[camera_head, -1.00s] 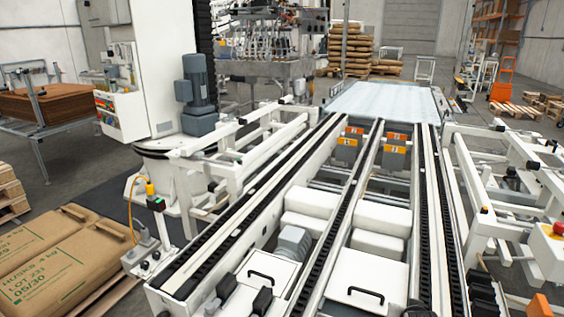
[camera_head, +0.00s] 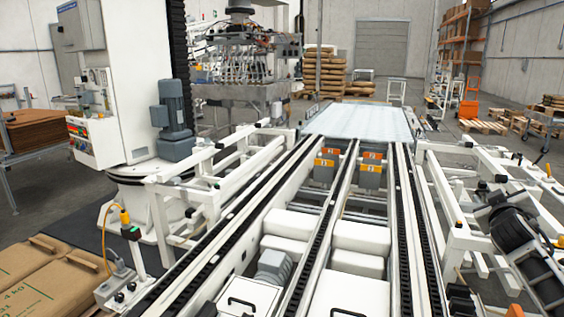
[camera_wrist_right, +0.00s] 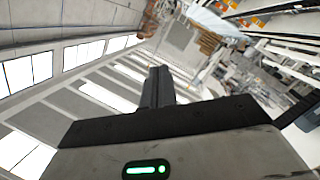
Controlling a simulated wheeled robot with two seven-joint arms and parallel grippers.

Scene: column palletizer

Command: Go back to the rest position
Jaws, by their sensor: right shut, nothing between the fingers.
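My right gripper (camera_wrist_right: 158,88) shows in the right wrist view. Its dark fingers are together with nothing between them, and it points up at a tilt toward the hall's walls and ceiling. In the head view, dark links of my right arm stand at the lower right, in front of the white frame beside the conveyor. My left gripper is in neither view.
A long conveyor (camera_head: 283,190) with black chain tracks runs away to a pale flat plate (camera_head: 360,121). A white column machine (camera_head: 131,60) stands at left. Brown sacks (camera_head: 40,275) lie lower left. A white side frame (camera_head: 440,190) stands at right.

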